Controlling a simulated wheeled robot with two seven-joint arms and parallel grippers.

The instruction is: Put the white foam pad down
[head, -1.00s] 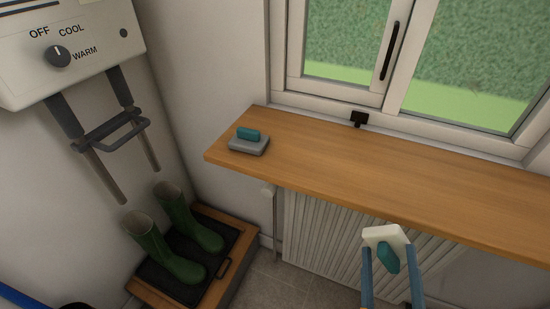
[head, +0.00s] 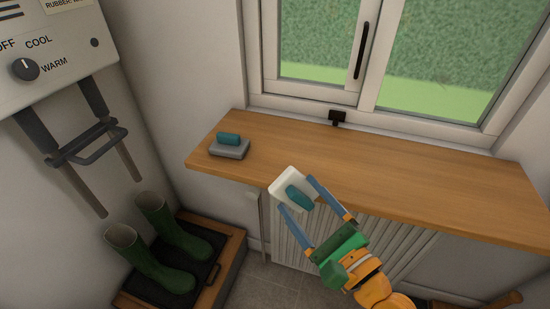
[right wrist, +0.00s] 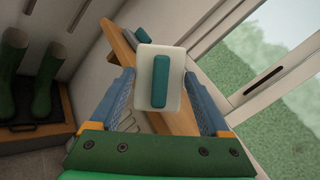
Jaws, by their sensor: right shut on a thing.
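The white foam pad (head: 281,184) with a teal grip on top is held by my right gripper (head: 297,194), whose blue fingers stand on either side of it. The pad is at the front edge of the wooden bench top, and I cannot tell whether it touches the wood. In the right wrist view the pad (right wrist: 145,93) sits between the fingertips (right wrist: 160,95), with its teal grip facing the camera. My left gripper is out of view.
A grey pad with a teal grip (head: 229,149) lies on the left end of the wooden shelf (head: 400,191). The shelf's middle and right are clear. A window with a black latch (head: 337,117) is behind. Green boots (head: 160,259) stand on a tray below a wall heater (head: 50,50).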

